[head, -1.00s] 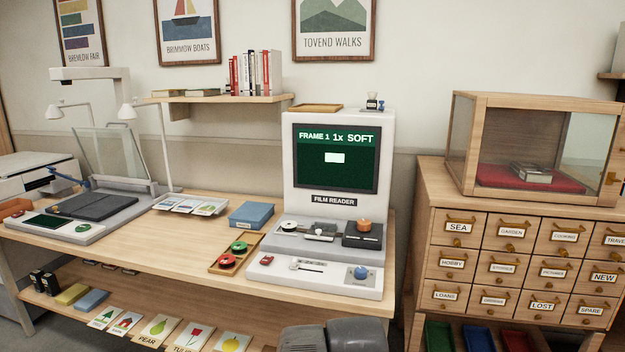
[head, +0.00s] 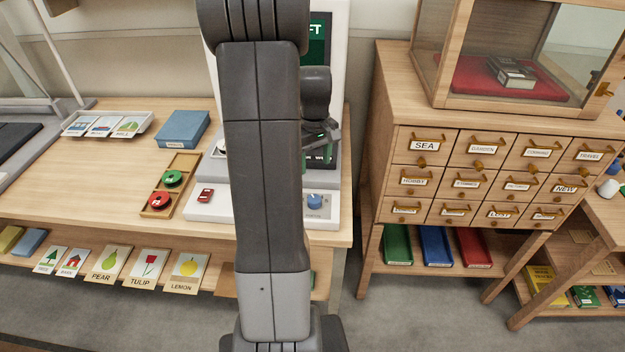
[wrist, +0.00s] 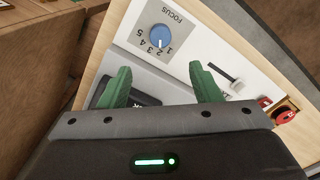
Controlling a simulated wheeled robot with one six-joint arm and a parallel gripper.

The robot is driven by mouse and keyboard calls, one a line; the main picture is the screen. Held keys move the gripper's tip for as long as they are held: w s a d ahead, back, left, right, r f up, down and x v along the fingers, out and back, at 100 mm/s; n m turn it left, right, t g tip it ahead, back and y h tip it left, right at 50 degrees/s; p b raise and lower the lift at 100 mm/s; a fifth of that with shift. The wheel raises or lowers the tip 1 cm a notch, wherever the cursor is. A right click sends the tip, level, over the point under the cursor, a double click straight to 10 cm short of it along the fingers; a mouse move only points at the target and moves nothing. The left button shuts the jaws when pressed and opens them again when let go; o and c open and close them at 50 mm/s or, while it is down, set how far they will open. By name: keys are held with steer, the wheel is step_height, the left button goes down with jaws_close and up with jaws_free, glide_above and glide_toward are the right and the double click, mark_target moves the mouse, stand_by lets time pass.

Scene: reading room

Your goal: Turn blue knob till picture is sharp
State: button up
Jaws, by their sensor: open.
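The blue knob (wrist: 157,36) shows in the wrist view on the white panel, beside the word FOCUS and a number scale; its pale mark seems to point near the 1. In the head view the knob (head: 314,201) sits at the front right of the film reader's base (head: 210,207). My gripper (wrist: 161,87) is open and empty, its green fingers apart, with the knob beyond the fingertips and not between them. In the head view my gripper (head: 320,138) is above and behind the knob. The reader's screen (head: 320,38) is mostly hidden by my arm; only the letters "FT" show.
A slider (wrist: 225,78) and a red switch (wrist: 265,102) are on the same panel. A wooden tray (head: 184,160) with red and green reels and a blue box (head: 183,128) lie to the left. A drawer cabinet (head: 390,120) stands close on the right.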

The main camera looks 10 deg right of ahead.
mark_target(315, 198)
step_height(315, 198, down, 14)
steer(key=shift+s+r+p, duration=0.1)
steer(key=shift+r+p, duration=0.05)
steer(key=shift+p, duration=0.3)
steer(key=c, duration=1)
